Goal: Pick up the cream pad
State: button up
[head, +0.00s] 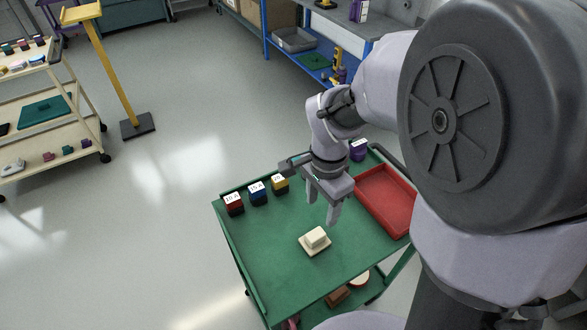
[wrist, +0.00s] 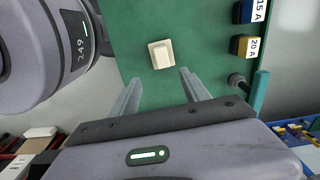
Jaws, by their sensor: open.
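The cream pad (head: 315,241) is a small block with a wider base, lying on the green cart top (head: 270,237). In the wrist view the pad (wrist: 161,54) sits past the fingertips, roughly between their lines. My gripper (head: 332,212) points down above the cart, a little above and behind the pad, apart from it. In the wrist view my gripper (wrist: 158,75) has its two fingers spread with nothing between them.
Red, blue and yellow labelled blocks (head: 257,194) stand along the cart's back-left edge. A red tray (head: 385,200) lies at the right, with a purple block (head: 359,150) behind it. The green surface around the pad is clear.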

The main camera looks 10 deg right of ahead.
aim_at(316, 234)
notch_tip(316, 234, down, 9)
jog(key=b, duration=0.3)
jog(key=shift+s+d, duration=0.1)
jog(key=shift+d, duration=0.05)
jog(key=f+b, duration=0.2)
jog(key=f, duration=0.1)
jog(key=f+b, duration=0.1)
jog(key=f, duration=0.1)
jog(key=shift+w+a+f, duration=0.1)
jog(key=shift+w+a, duration=0.2)
jog(key=shift+a, duration=0.05)
jog(key=shift+r, duration=0.2)
jog(key=shift+c, duration=0.4)
grip_shut()
